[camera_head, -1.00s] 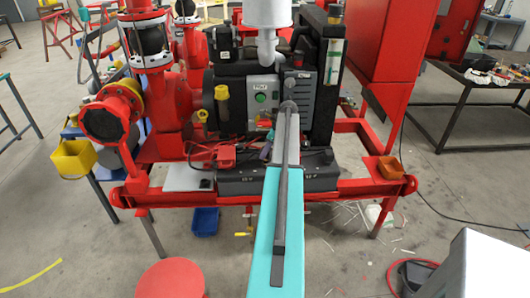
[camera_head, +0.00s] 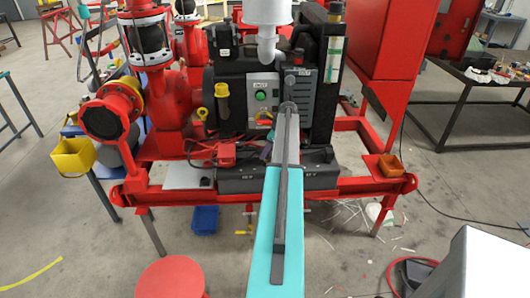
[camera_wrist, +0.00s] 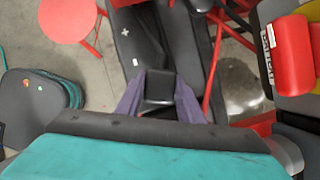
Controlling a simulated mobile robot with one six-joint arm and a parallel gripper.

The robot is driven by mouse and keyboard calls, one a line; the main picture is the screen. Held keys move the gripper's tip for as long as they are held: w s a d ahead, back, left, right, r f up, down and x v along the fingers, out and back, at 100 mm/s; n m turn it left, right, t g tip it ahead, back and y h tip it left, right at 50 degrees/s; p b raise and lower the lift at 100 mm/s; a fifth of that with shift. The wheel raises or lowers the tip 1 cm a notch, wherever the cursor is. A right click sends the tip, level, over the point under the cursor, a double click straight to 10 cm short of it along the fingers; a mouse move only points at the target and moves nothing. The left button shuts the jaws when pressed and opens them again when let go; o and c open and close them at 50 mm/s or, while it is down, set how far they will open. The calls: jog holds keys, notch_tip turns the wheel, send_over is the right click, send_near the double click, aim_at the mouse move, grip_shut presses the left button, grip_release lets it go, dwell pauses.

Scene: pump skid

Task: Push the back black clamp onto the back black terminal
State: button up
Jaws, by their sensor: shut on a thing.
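In the wrist view my gripper (camera_wrist: 160,98) has its two purple-grey fingers on either side of a black block, which looks like the black clamp (camera_wrist: 160,84). The fingers are shut on it. Beyond it lies a dark battery-like case (camera_wrist: 128,40) with a white plus mark. In the head view this long dark case (camera_head: 240,181) sits on the front of the red skid. My arm covers its middle, and my gripper is mostly hidden there. The back black terminal cannot be made out, nor whether the clamp touches it.
A red box (camera_head: 226,153) with cables lies left of my arm; a red block (camera_wrist: 287,50) fills the right of the wrist view. The black engine with its green-button panel (camera_head: 262,95) stands close behind.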

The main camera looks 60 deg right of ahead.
jog(key=shift+f, duration=0.95)
dwell(0.6)
jog(key=o, duration=1.3)
jog(key=shift+o, duration=0.2)
jog(key=b+v, duration=0.4)
jog(key=v, duration=1)
jog(key=shift+s+f, duration=0.1)
jog(key=shift+f, duration=0.05)
